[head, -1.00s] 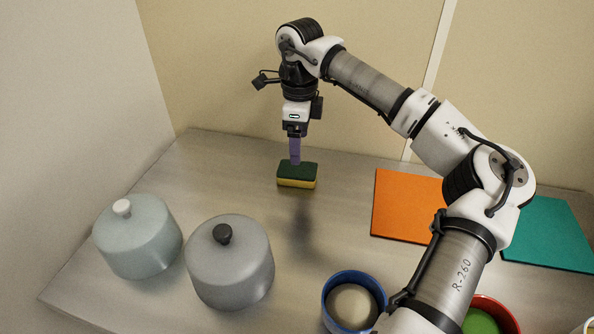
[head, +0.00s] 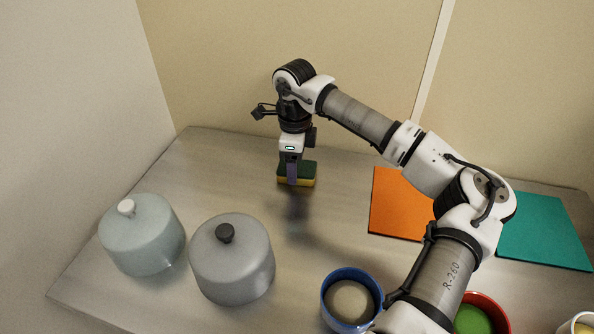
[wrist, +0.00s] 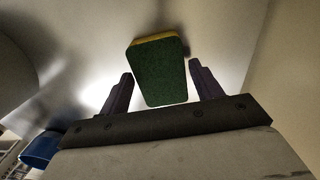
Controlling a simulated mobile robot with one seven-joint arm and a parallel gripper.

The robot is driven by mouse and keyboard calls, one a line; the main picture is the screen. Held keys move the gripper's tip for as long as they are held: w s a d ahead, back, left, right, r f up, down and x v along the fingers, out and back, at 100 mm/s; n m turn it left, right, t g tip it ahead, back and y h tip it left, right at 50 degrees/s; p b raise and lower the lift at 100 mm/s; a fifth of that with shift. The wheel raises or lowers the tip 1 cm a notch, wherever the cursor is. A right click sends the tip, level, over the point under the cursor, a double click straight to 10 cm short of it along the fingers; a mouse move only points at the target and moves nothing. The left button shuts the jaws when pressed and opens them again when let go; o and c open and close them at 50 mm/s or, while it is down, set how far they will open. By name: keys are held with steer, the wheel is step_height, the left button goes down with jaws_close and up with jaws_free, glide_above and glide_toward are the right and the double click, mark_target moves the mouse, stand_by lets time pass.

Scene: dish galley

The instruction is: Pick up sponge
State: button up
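The sponge (head: 310,172), dark green on top and yellow below, lies on the metal counter near its back edge. My gripper (head: 292,180) is low at the sponge, its purple finger overlapping the sponge's front left part in the head view. In the wrist view the sponge (wrist: 160,72) lies between the two spread fingers of my gripper (wrist: 161,88), with a visible gap on each side. The gripper is open and not closed on the sponge. The sponge's left part is partly hidden by the finger in the head view.
A pale blue lidded pot (head: 142,238) and a grey lidded pot (head: 232,262) stand at the front left. An orange mat (head: 398,205) and a teal mat (head: 543,232) lie to the right. A blue bowl (head: 326,300) and a red bowl (head: 498,308) are in front.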

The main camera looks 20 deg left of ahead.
steer(key=c, duration=0.7)
steer(key=shift+o, duration=0.2)
step_height(320, 180, up, 10)
steer(key=b, duration=0.2)
steer(key=o, duration=0.4)
steer(key=shift+c, duration=0.2)
steer(key=c, duration=0.3)
